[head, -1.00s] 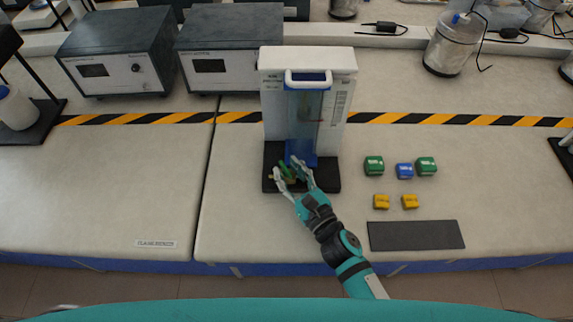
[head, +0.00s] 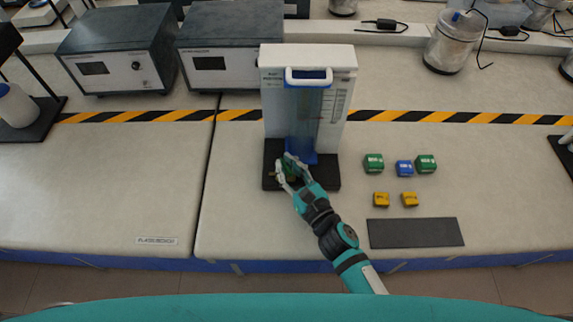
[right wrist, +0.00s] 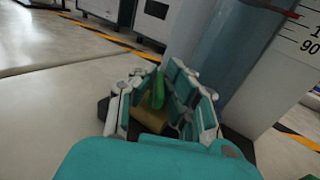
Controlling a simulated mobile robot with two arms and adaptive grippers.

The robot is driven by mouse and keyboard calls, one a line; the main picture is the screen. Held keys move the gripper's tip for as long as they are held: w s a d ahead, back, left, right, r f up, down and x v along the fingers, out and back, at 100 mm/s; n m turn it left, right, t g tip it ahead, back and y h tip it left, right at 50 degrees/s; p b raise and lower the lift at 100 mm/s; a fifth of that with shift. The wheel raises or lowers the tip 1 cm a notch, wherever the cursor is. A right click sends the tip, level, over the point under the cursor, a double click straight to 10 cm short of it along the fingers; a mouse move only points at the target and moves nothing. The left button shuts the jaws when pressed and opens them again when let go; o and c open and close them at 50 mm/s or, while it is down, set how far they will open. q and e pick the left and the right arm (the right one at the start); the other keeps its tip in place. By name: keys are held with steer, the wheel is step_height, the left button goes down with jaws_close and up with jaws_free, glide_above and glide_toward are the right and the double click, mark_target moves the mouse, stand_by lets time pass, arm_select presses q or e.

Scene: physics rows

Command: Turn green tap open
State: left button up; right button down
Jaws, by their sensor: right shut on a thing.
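The green tap (head: 291,169) sits low at the front of a white device with a clear blue-tinted column (head: 307,118). In the right wrist view the green handle (right wrist: 158,90) stands up above a brass-coloured body (right wrist: 150,118). My right gripper (head: 291,170) is at the tap, with its fingers on either side of the handle and shut on it. The fingers also show around the tap in the right wrist view (right wrist: 160,105). They hide part of the tap in the head view. My left gripper is not in view.
The device stands on a black base (head: 328,176). Two grey boxes (head: 230,50) stand behind.

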steer(key=shift+n+g+y, duration=0.3)
steer(key=shift+y, duration=0.1)
steer(key=shift+w+d+n+g+y+p, duration=0.15)
steer(key=shift+n+g+y+p, duration=0.4)
steer(key=shift+n+g+y, duration=0.45)
steer(key=shift+n+y, duration=0.4)
steer(key=shift+y, duration=0.2)
steer(key=n+g+y, duration=0.1)
steer(key=g, duration=0.1)
steer(key=shift+f+n+g+y+b, duration=0.1)
steer(key=shift+n+g+y+b, duration=0.2)
steer(key=shift+y, duration=0.1)
steer(key=n+g+y+b, duration=0.1)
steer(key=n+g+b, duration=0.1)
steer(key=g, duration=0.1)
steer(key=n+g+y+b, duration=0.1)
steer(key=n+g+b, duration=0.1)
steer(key=g, duration=0.1)
steer(key=shift+w+f+y, duration=0.1)
steer(key=shift+f+y, duration=0.05)
steer(key=shift+y, duration=0.15)
steer(key=shift+r+n+g+y+b, duration=0.2)
steer(key=shift+n+g+y+b, duration=0.1)
steer(key=shift+n+g+b, duration=1.6)
steer(key=shift+m+g+p, duration=0.3)
steer(key=shift+g+p, duration=0.05)
steer(key=shift+g, duration=0.15)
